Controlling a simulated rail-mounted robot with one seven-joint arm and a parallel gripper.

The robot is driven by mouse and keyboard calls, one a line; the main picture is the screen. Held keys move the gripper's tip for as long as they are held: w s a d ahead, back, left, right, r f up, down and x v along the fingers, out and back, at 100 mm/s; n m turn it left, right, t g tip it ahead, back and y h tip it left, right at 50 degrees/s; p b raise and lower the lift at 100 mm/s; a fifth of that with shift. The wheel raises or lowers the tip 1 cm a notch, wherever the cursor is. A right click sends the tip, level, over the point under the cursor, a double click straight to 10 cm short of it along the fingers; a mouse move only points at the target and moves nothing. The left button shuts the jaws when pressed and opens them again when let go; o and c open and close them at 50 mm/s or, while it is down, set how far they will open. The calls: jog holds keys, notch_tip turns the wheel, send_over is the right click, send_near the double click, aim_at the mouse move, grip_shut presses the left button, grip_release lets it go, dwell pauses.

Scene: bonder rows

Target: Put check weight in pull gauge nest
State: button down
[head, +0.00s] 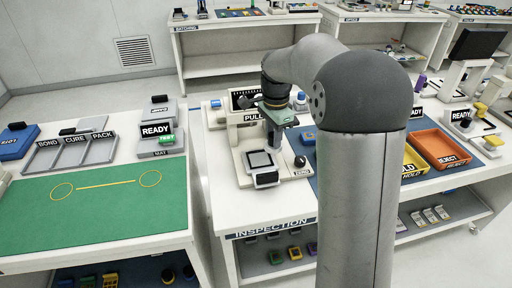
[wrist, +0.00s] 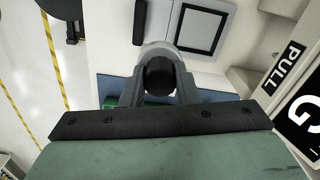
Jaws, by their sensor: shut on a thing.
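My gripper (wrist: 160,85) is shut on a dark, round-topped piece (wrist: 159,72), likely the check weight, held between its two grey fingers. In the head view my gripper (head: 277,138) hangs over the inspection bench, just behind and right of the pull gauge's base; the held piece is hard to make out there. The pull gauge (head: 246,121) is a pale machine labelled PULL. Its base carries a square dark-framed pad (head: 260,159), apparently the nest, which looks empty. In the wrist view the pad (wrist: 202,30) lies beyond the fingers, up and right of the held piece.
A black knob (head: 300,161) stands at the base's right side, and a small dark block (head: 266,178) at its front. The orange reject tray (head: 440,148) is to the right. A green mat (head: 95,215) covers the left bench, across a gap.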

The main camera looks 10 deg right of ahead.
jog(key=w+f, duration=0.2)
jog(key=w+a+f+p, duration=0.1)
jog(key=w+f, duration=0.1)
jog(key=w+a+f, duration=0.1)
jog(key=w+f, duration=0.1)
jog(key=shift+w+a+f, duration=0.25)
jog(key=shift+f, duration=0.15)
jog(key=shift+f+p, duration=0.35)
jog(key=shift+f, duration=1.2)
jog(key=shift+f, duration=0.2)
jog(key=c, duration=1.1)
grip_release()
jog(key=shift+r, duration=0.15)
